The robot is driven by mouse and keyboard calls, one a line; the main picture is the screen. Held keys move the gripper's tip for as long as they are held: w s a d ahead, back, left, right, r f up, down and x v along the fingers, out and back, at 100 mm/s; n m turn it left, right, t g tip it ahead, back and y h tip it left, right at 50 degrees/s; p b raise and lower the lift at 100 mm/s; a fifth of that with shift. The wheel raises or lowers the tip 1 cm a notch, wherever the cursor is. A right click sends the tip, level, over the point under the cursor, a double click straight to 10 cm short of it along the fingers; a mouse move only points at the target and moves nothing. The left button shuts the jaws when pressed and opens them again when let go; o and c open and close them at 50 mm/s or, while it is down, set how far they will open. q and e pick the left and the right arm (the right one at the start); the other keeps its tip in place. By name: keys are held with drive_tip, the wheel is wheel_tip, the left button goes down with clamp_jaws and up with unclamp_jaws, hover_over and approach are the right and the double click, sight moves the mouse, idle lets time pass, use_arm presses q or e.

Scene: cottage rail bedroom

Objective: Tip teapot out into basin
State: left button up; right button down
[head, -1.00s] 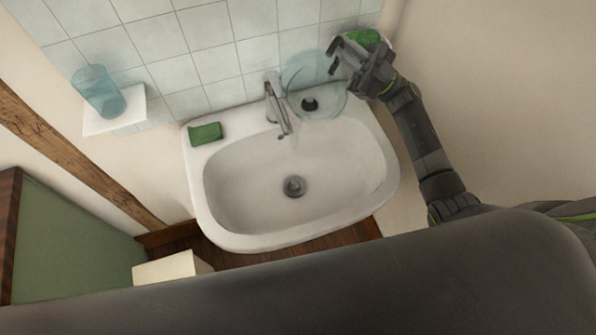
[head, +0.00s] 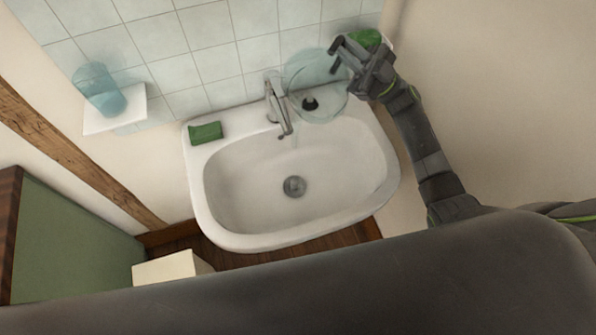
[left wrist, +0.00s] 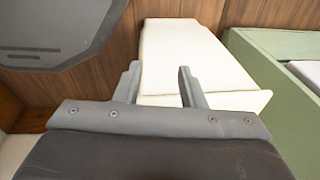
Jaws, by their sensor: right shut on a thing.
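The teapot (head: 312,75) is clear bluish glass with a black knob. In the head view it is at the back right corner of the white basin (head: 240,180), right of the tap. My right gripper (head: 338,56) is shut on it at its upper right side; the grasped part is hard to make out. I cannot tell whether the teapot touches the rim or how far it is tilted. The basin's bowl looks empty, with its drain in the middle. My left gripper (left wrist: 158,84) is open and empty in the left wrist view.
A metal tap (head: 276,100) stands at the basin's back edge, close to the teapot. A green block (head: 205,132) lies on the left rim. A blue glass (head: 100,90) stands on a white wall shelf (head: 115,120). A green object (head: 366,38) is behind my right gripper.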

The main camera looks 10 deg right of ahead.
drive_tip(key=shift+w+d+f+m+t+h, duration=0.15)
drive_tip(key=shift+w+d+f+m+t, duration=0.1)
drive_tip(key=shift+m+t, duration=0.45)
drive_tip(key=shift+w+d+f+m+t+h, duration=0.15)
drive_tip(key=shift+d+f+m+t, duration=0.05)
drive_tip(key=shift+m+t, duration=0.45)
idle(1.6)
